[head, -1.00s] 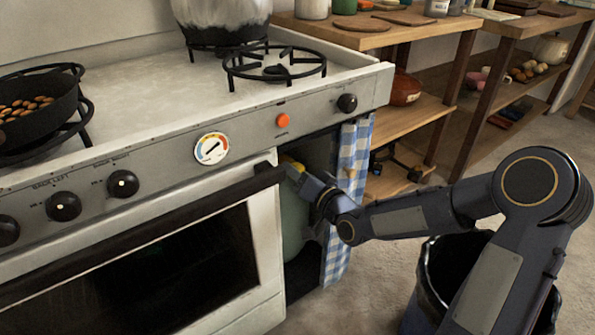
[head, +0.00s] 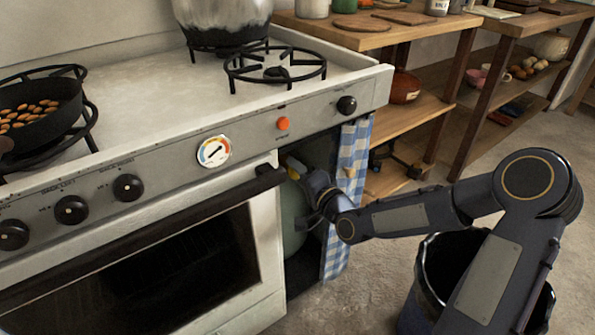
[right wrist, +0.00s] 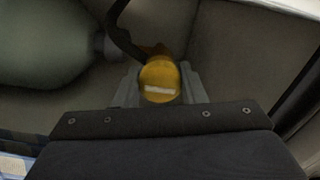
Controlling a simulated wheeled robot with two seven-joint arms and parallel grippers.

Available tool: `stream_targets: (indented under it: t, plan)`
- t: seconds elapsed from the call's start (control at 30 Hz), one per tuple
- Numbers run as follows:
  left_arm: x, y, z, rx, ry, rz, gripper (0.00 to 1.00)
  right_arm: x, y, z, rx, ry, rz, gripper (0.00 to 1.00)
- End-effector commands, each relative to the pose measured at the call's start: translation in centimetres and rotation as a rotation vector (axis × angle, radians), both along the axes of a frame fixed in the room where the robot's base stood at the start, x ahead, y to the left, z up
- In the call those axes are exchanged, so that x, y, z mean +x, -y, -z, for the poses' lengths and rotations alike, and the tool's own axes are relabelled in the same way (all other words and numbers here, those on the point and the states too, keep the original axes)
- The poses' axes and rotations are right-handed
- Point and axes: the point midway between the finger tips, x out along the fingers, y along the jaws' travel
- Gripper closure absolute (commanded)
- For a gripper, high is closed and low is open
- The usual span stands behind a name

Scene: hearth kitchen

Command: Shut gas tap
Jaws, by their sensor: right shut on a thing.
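The gas tap is a round yellow knob with a pale bar across its face (right wrist: 160,82), seen in the right wrist view. The bar lies nearly level in that picture. My right gripper (right wrist: 159,88) is shut on the knob, with a grey finger on each side. In the head view my right gripper (head: 307,179) reaches into the open compartment at the right end of the stove, and only a bit of yellow shows beside it. The grey-green gas bottle (head: 292,222) stands in that compartment; it also shows in the right wrist view (right wrist: 48,45). A dark hose (right wrist: 122,32) runs by the tap.
The oven door handle (head: 150,232) is close to the left of my right gripper. A blue checked curtain (head: 347,200) hangs at the compartment's right side. A dark bin (head: 440,265) stands on the floor under my right arm. A pan of almonds (head: 40,110) sits on the stove.

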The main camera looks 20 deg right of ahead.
Motion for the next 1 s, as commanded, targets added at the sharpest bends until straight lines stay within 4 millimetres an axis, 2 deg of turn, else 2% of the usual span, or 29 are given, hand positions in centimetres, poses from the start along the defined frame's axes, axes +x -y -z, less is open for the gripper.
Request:
stream_targets:
  t: [0.4, 0.43, 0.6, 0.87, 1.0]
  plan:
    - [0.0, 0.0, 0.0, 0.000, 0.000, 0.000, 0.43, 0.0, 0.0, 0.1, 0.008, -0.006, 0.001, 0.86]
    - [0.0, 0.0, 0.0, 0.000, 0.000, 0.000, 0.43, 0.0, 0.0, 0.1, 0.008, -0.006, 0.001, 0.61]
    - [0.0, 0.0, 0.0, 0.000, 0.000, 0.000, 0.43, 0.0, 0.0, 0.1, 0.008, -0.005, 0.000, 0.41]
    - [0.0, 0.0, -0.1, 0.000, 0.000, 0.000, 0.43, -0.1, 0.1, 0.0, 0.006, -0.003, 0.000, 0.41]
    - [0.0, 0.0, -0.6, 0.000, 0.000, 0.000, 0.43, -1.3, 0.6, -0.1, 0.004, -0.005, 0.003, 0.41]
